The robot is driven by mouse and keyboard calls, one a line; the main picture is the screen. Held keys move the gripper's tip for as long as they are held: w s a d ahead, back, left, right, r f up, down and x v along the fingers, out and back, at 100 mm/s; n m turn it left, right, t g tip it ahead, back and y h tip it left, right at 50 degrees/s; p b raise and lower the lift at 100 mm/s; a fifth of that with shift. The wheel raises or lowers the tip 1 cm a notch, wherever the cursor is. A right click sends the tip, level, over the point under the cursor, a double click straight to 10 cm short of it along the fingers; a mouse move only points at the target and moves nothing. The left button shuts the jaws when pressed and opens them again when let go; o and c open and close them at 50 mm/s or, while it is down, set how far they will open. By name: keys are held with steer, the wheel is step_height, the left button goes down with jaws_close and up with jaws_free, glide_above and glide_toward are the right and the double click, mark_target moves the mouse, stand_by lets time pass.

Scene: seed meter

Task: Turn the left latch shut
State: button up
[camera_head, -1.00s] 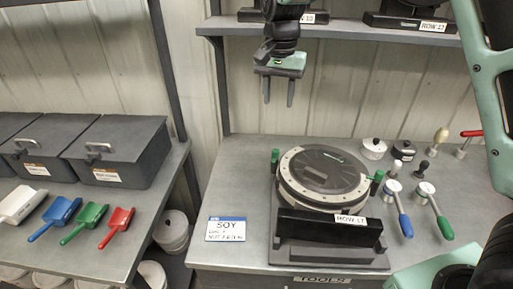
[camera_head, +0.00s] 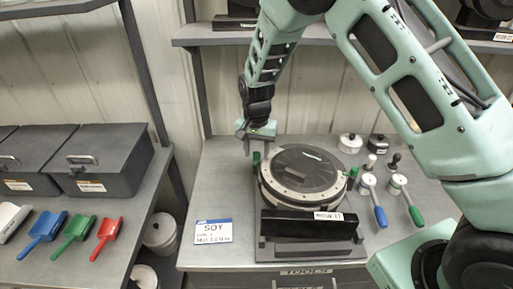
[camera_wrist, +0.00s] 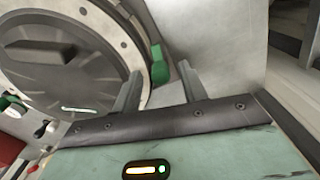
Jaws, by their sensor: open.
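My gripper (camera_head: 257,148) is open, pointing down just over the left latch. In the wrist view, the left latch (camera_wrist: 159,66) shows between the two spread fingers, near their tips, beside the ring. I cannot tell whether a finger touches it. The right latch (camera_wrist: 10,102) is at the far left there.
A SOY card (camera_head: 213,231) lies left of the meter. Blue-handled (camera_head: 374,203) and green-handled (camera_head: 406,200) tools, plus small knobs and pots, stand to its right. A shelf (camera_head: 305,36) runs above the back of the bench. Scoops and dark bins occupy the left table.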

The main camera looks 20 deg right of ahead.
steer(key=shift+f, duration=0.15)
jaws_close()
